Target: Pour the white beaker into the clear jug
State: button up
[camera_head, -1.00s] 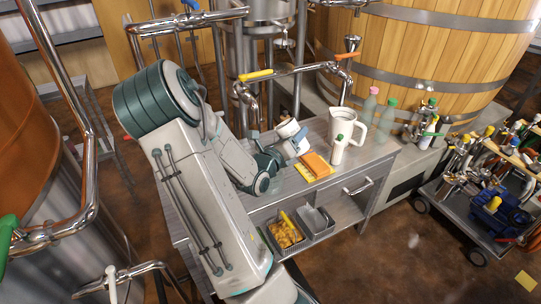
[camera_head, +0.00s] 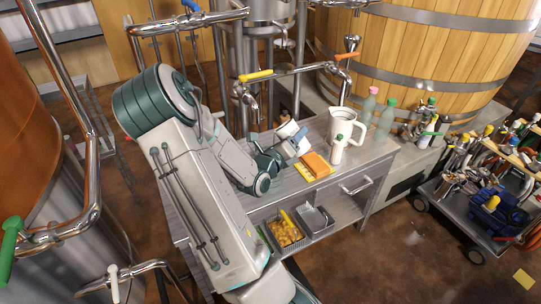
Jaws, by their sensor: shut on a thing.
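The white beaker (camera_head: 287,130) is in my gripper (camera_head: 298,139), just above the metal bench. It looks tilted, and my gripper hides part of it. My gripper is shut on it. The clear jug (camera_head: 345,122), pale with a large handle on its right, stands upright on the bench to the right of the beaker and apart from it. What either holds inside cannot be made out.
A white bottle with a green cap (camera_head: 338,151) stands in front of the jug. An orange block (camera_head: 317,165) lies below my gripper. Two capped bottles (camera_head: 367,105) stand right of the jug. A chrome pipe with taps (camera_head: 300,69) runs behind the bench.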

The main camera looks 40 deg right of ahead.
jog(key=shift+d+f+n+p, duration=0.1)
jog(key=shift+n+p, duration=0.7)
jog(key=shift+n, duration=0.1)
dwell(0.8)
jog(key=shift+f+n+p, duration=0.25)
jog(key=shift+n+p, duration=1.45)
jog(key=shift+p, duration=0.25)
dwell(1.6)
jog(key=shift+w+f+n+p, duration=0.15)
jog(key=shift+w+n+p, duration=0.05)
jog(key=shift+n+p, duration=0.5)
jog(key=shift+w+f+n+p, duration=0.1)
jog(key=shift+w+n+p, duration=0.05)
jog(key=shift+n+p, duration=0.55)
dwell(0.5)
jog(key=shift+f, duration=0.1)
dwell(0.6)
